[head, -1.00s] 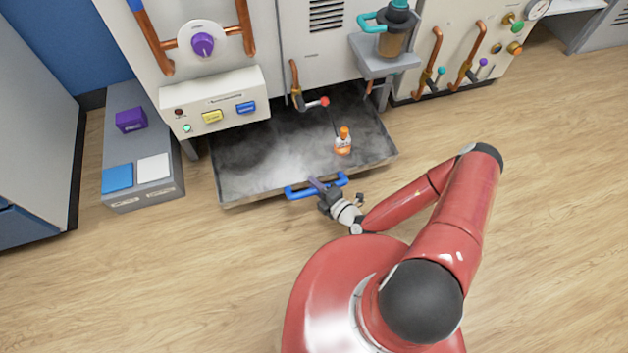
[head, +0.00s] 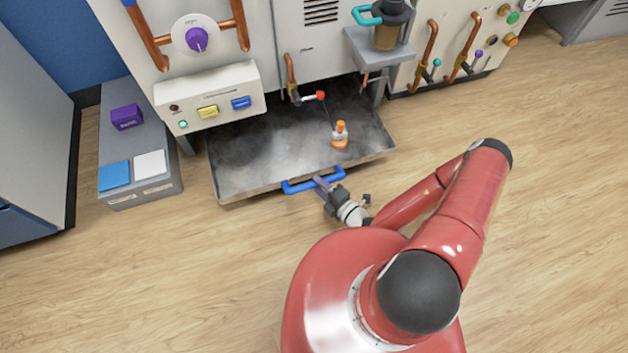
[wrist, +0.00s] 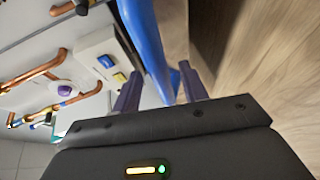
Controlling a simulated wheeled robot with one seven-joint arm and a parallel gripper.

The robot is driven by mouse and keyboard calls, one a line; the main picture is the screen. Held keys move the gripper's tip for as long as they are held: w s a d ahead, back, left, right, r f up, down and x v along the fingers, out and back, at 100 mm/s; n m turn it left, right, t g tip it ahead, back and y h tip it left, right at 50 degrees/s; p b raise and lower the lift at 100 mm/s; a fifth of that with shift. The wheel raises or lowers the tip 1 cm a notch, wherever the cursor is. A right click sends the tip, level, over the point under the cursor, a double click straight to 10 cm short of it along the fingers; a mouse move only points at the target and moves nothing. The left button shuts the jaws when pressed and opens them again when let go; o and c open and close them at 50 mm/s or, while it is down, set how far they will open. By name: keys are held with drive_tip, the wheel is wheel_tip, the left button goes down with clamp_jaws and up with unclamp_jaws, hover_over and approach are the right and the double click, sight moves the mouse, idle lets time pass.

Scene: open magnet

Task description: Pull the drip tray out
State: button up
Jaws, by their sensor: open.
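The drip tray (head: 240,187) is a wide, shallow metal tray low at the front of the white machine, and it sticks out over the floor. Its blue bar handle (head: 300,186) is on the front edge. In the wrist view the blue handle (wrist: 150,45) runs between my open fingers. My gripper (head: 325,183) is at the right part of the handle, with its fingers (wrist: 160,90) on either side of the bar. I cannot tell whether a finger touches it. An orange-capped bottle (head: 339,137) stands in the tray.
A valve with a red knob (head: 320,95) hangs over the tray. A grey low cabinet (head: 150,189) with a purple box (head: 127,117) stands to the left. A shelf with a teal-handled jar (head: 387,30) is above right. The wooden floor (head: 230,260) in front is clear.

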drive_tip(key=v, duration=0.3)
drive_tip(key=shift+s+d+r, duration=0.1)
drive_tip(key=shift+s+d, duration=0.1)
drive_tip(key=shift+s, duration=0.1)
drive_tip(key=shift+r, duration=0.1)
wheel_tip(320, 180, up, 26)
drive_tip(key=s+n+g+y, duration=0.2)
drive_tip(key=n+g, duration=1.1)
drive_tip(key=n, duration=1.5)
drive_tip(key=s+d+r+n+t+h, duration=0.2)
drive_tip(key=s+d+r+n+h, duration=0.1)
drive_tip(key=r+n, duration=0.3)
drive_tip(key=s+d+r+n+t+h+p, duration=0.1)
drive_tip(key=s+r+n+h, duration=0.3)
drive_tip(key=r, duration=0.5)
drive_tip(key=s+d+r+n+t+h, duration=0.3)
drive_tip(key=d+r+n+h, duration=0.1)
drive_tip(key=r+n, duration=0.4)
drive_tip(key=shift+s+d+r+n+h+p, duration=0.2)
drive_tip(key=shift+d+r+n+h+p, duration=0.1)
drive_tip(key=shift+r+n+h+p, duration=0.15)
